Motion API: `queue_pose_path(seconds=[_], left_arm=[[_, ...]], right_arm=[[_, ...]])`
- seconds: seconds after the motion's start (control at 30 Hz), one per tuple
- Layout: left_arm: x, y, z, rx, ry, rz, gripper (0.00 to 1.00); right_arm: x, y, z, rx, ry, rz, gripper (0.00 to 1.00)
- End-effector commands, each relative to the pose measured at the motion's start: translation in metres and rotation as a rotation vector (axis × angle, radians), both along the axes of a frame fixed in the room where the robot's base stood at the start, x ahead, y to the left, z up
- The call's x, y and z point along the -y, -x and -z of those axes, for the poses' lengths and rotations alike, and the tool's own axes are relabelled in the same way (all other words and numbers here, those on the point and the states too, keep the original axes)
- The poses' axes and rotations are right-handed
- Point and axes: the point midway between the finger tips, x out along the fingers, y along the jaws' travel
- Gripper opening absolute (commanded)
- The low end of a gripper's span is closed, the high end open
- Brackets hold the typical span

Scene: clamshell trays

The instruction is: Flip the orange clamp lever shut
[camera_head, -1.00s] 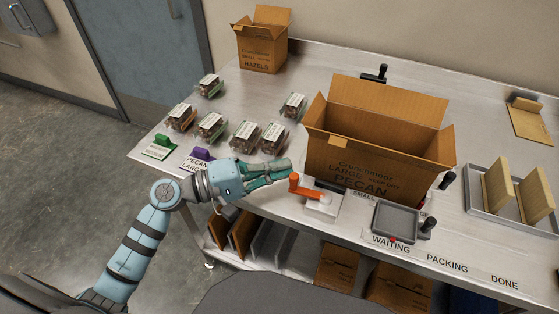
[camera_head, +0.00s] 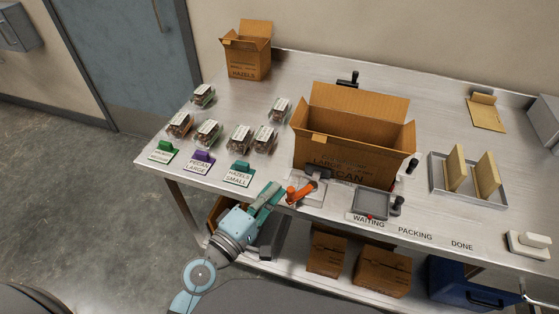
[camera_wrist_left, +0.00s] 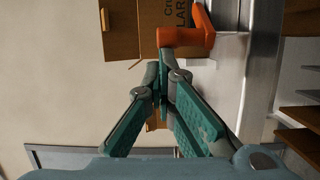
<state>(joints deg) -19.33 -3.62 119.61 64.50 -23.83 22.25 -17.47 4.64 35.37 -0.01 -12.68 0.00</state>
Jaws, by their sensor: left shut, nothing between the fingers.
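The orange clamp lever (camera_head: 301,192) sits on a pale clamp base (camera_head: 312,201) at the table's front edge, before the large pecan box (camera_head: 345,150). A dark clamp part (camera_head: 319,172) shows behind the lever. My left gripper (camera_head: 275,191) is shut and empty, just left of the lever's end. In the left wrist view the orange lever (camera_wrist_left: 190,36) lies just beyond my closed fingertips (camera_wrist_left: 165,62); I cannot tell whether they touch. My right gripper is not in view.
Several clamshell trays (camera_head: 208,132) stand on the table's left. Green, purple and teal label stands (camera_head: 238,173) line its front left edge. A grey square tray (camera_head: 373,203) is right of the clamp. A metal tray with boards (camera_head: 467,199) stands farther right.

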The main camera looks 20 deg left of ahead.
Motion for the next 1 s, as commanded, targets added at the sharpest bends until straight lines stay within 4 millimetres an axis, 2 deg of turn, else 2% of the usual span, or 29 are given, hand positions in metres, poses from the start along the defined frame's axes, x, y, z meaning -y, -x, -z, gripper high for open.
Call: queue_pose_path(seconds=[0.33,1.0], left_arm=[[0.0099,0.0085,0.0022,-0.006,0.001,0.006,0.00],[0.0030,0.0075,0.0002,-0.001,-0.001,-0.002,0.00]], right_arm=[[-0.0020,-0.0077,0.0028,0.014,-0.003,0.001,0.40],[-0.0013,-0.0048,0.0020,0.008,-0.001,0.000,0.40]])
